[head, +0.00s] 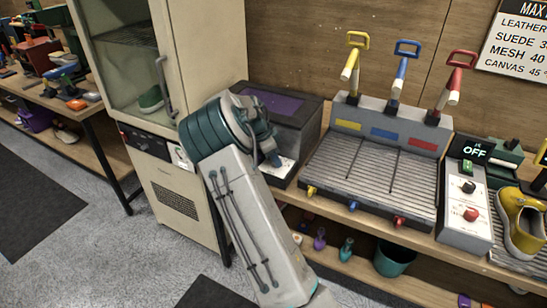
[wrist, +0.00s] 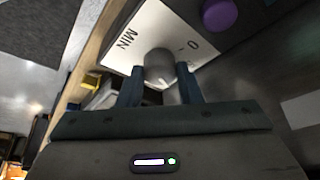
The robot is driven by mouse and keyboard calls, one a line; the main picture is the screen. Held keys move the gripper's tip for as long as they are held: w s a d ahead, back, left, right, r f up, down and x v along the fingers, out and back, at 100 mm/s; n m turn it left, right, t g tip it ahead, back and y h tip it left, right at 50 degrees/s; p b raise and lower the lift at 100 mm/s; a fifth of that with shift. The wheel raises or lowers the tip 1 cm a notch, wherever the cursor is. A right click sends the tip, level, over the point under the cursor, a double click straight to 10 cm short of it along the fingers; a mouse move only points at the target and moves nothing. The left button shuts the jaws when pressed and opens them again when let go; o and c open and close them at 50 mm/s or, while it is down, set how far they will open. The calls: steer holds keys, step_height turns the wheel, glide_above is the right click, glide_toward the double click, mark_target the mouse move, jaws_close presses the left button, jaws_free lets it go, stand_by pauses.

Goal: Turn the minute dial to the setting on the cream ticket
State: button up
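The minute dial is a rounded grey knob (wrist: 160,66) on a white plate (wrist: 135,42) printed "MIN" and "0" in the wrist view. In the head view the white plate (head: 285,166) shows at the front of a dark grey box with a purple top (head: 275,104); my arm hides the dial and fingers.
A purple knob (wrist: 220,15) sits close to the fingers. The cream cabinet (head: 180,205) stands left of my arm, with a green shoe inside. A ridged tray (head: 372,172) with coloured levers and a switch box (head: 465,215) stand to the right. A material chart (head: 515,40) hangs on the wall.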

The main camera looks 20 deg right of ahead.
steer(key=o, duration=0.4)
steer(key=shift+s+d, duration=0.1)
steer(key=shift+d, duration=0.1)
steer(key=shift+a, duration=0.1)
steer(key=shift+r, duration=0.15)
steer(key=b+v, duration=0.1)
steer(key=v, duration=1.2)
steer(key=shift+r, duration=0.3)
